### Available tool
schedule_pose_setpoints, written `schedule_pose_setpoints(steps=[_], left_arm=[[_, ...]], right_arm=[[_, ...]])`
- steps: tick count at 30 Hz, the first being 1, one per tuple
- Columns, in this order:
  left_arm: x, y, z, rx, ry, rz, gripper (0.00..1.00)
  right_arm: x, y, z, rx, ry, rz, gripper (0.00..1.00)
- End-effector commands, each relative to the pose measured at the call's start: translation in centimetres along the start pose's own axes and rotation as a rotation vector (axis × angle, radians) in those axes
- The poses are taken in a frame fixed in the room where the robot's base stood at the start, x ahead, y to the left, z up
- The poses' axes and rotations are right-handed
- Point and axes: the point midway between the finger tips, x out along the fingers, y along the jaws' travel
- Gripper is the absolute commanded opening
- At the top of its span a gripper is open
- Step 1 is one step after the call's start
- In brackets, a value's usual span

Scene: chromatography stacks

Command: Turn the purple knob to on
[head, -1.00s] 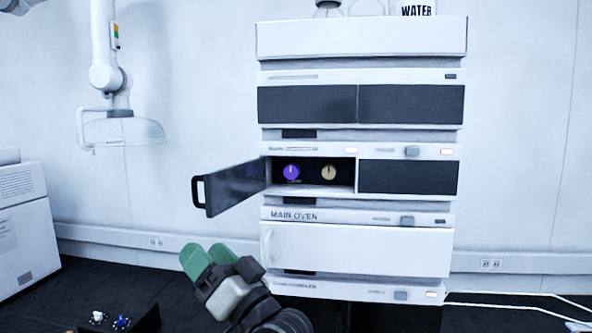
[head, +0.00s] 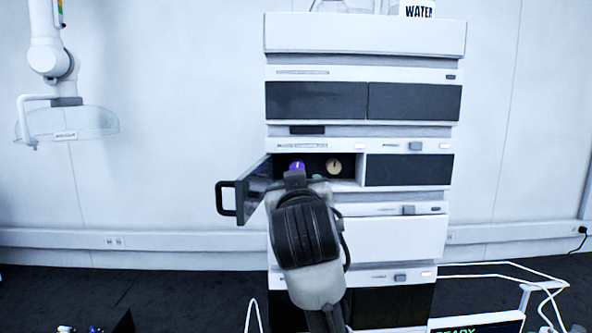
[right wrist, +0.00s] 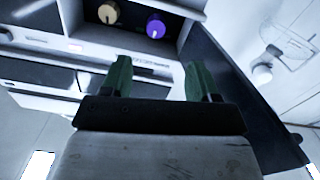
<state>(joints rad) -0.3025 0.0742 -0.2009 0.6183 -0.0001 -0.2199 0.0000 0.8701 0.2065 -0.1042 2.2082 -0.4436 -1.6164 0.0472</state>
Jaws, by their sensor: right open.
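The purple knob (head: 297,165) sits in the open dark compartment of the stack, left of a tan knob (head: 333,166). The pale mark on the purple knob looks near upright in the head view. In the right wrist view the purple knob (right wrist: 156,27) lies ahead of the fingers, roughly between their lines. My right gripper (right wrist: 157,76) is open and empty, its green fingers apart and not touching the knob. In the head view my right gripper (head: 305,181) is just below the knob and hides the compartment's lower edge. My left gripper is not in view.
The compartment's dark door (head: 254,187) stands swung open to the left, with a black handle (head: 226,199). In the right wrist view the door (right wrist: 240,95) is close beside the right-hand finger. White stack modules (head: 400,238) lie below.

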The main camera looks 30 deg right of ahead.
Motion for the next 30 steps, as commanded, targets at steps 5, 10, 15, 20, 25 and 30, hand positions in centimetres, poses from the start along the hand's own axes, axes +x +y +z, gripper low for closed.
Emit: schedule_pose_setpoints(steps=[5,10,15,20,25,30], left_arm=[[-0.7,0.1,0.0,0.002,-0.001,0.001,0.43],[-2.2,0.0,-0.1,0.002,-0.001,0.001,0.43],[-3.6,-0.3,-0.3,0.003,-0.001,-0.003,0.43],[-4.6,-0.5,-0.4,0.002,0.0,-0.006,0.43],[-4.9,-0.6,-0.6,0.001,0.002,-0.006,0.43],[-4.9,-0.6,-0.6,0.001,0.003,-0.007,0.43]], right_arm=[[1.1,0.3,-0.8,0.004,0.008,0.009,0.6],[4.1,0.4,-0.9,0.002,0.005,0.009,0.6],[7.3,0.4,-1.0,0.003,0.005,0.008,0.6],[9.6,0.3,-0.9,0.005,0.007,0.006,0.6],[10.7,0.3,-0.6,0.006,0.008,0.005,0.6],[10.8,0.2,-0.5,0.007,0.009,0.004,0.6]])
